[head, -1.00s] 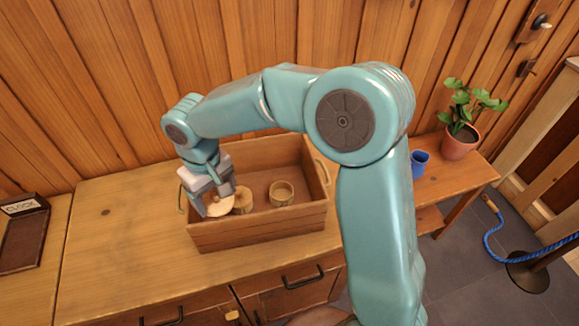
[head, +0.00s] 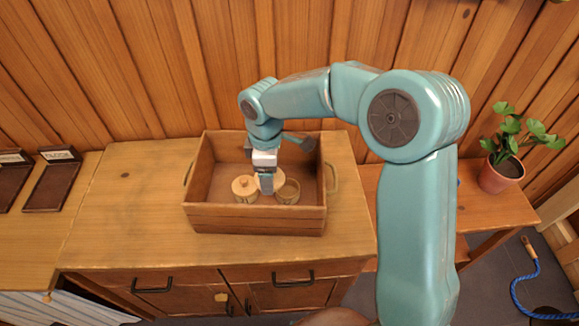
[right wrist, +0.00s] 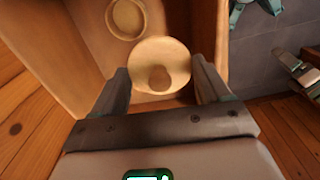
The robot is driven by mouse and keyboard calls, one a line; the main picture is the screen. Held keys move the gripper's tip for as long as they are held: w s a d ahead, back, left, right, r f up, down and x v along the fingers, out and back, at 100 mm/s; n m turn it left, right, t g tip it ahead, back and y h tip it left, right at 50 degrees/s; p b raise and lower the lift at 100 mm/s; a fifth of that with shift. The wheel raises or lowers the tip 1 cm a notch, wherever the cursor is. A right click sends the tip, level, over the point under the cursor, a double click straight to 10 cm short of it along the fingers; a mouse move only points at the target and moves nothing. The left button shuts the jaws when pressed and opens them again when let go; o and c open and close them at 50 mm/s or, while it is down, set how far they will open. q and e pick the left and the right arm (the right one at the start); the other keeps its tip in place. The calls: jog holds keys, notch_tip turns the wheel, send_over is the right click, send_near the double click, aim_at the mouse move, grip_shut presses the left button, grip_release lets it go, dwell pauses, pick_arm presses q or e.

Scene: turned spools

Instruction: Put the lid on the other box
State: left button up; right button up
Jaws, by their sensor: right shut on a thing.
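A pale round lid (head: 279,179) with a knob is held by my right gripper (head: 266,186). In the right wrist view the lid (right wrist: 160,66) shows between the two fingers, knob towards the camera. In the head view the gripper partly hides it. An open round box (head: 289,192) stands just right of the gripper, inside the crate. It shows at the top left of the right wrist view (right wrist: 127,18), apart from the lid in the picture. A second round box (head: 245,190), with a knobbed lid on it, stands left of the gripper. My left gripper is not in view.
A wooden crate (head: 255,219) with raised walls surrounds the boxes on a wooden cabinet top (head: 130,215). Dark trays (head: 52,187) lie at the left. A potted plant (head: 501,172) stands on a lower bench at the right.

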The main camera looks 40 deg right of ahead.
jog(key=d+f+n+b, duration=0.1)
jog(key=d+f+n, duration=0.1)
jog(key=n, duration=0.2)
jog(key=w+d+f+n+b, duration=0.1)
jog(key=d+f+n, duration=0.1)
jog(key=n, duration=0.3)
jog(key=d+f+n+b, duration=0.1)
jog(key=d+f+n, duration=0.1)
jog(key=f+n, duration=0.2)
jog(key=shift+w+d+n+b, duration=0.1)
jog(key=shift+w+n+b, duration=0.2)
jog(key=shift+n, duration=0.4)
jog(key=shift+f+b, duration=0.6)
jog(key=shift+f, duration=0.25)
jog(key=shift+f, duration=0.2)
jog(key=o, duration=1)
